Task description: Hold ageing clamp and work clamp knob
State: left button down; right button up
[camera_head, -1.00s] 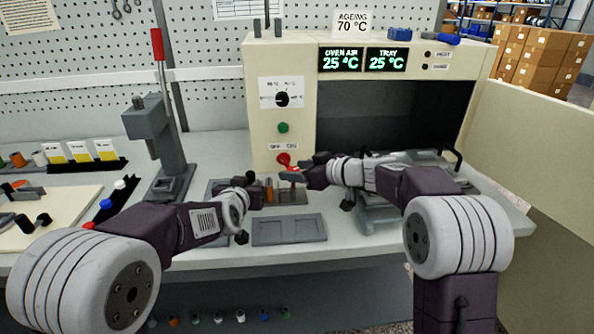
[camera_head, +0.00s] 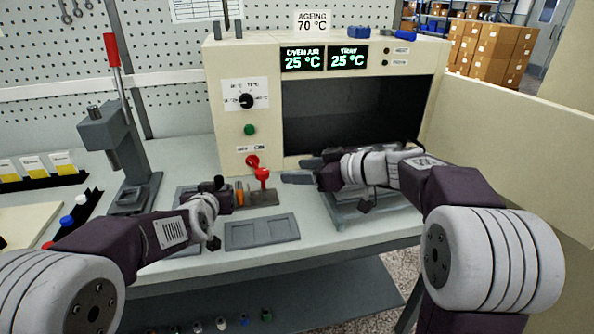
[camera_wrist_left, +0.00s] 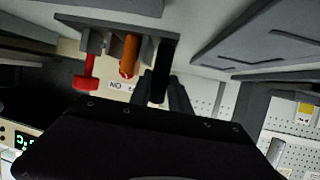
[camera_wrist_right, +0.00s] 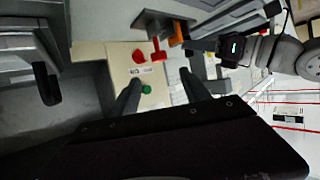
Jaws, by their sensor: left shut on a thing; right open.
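The ageing clamp (camera_head: 264,198) is a dark grey plate on the bench with a red knob (camera_head: 262,175), an orange cylinder (camera_head: 239,195) and a black post at its left end. In the left wrist view the black post (camera_wrist_left: 163,70) stands between my left fingers, beside the orange cylinder (camera_wrist_left: 129,55) and red knob (camera_wrist_left: 86,82). My left gripper (camera_head: 222,190) is shut on this post. My right gripper (camera_head: 298,171) is open and empty, to the right of the knob and apart from it. The right wrist view shows the knob (camera_wrist_right: 158,53) beyond the gap between the fingers.
The cream oven (camera_head: 230,140) stands behind, its chamber open and both displays reading 25 °C. A press (camera_head: 125,150) stands left.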

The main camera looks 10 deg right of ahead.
aim_at(267, 174)
jog(key=w+a+f+n+t+y, duration=0.1)
jog(key=w+n, duration=0.1)
jog(key=n, duration=1)
jog(key=w+a+f+n+t+y, duration=0.1)
jog(key=w+a+f+n, duration=0.1)
jog(key=n, duration=1)
jog(key=w+a+f+n+t, duration=0.1)
jog(key=w+a+f+n, duration=0.1)
jog(key=n, duration=0.9)
jog(key=shift+n+y, duration=0.4)
jog(key=shift+w+a+f, duration=0.1)
jog(key=shift+w+a, duration=0.05)
jog(key=shift+a, duration=0.2)
jog(key=x, duration=0.7)
grip_shut()
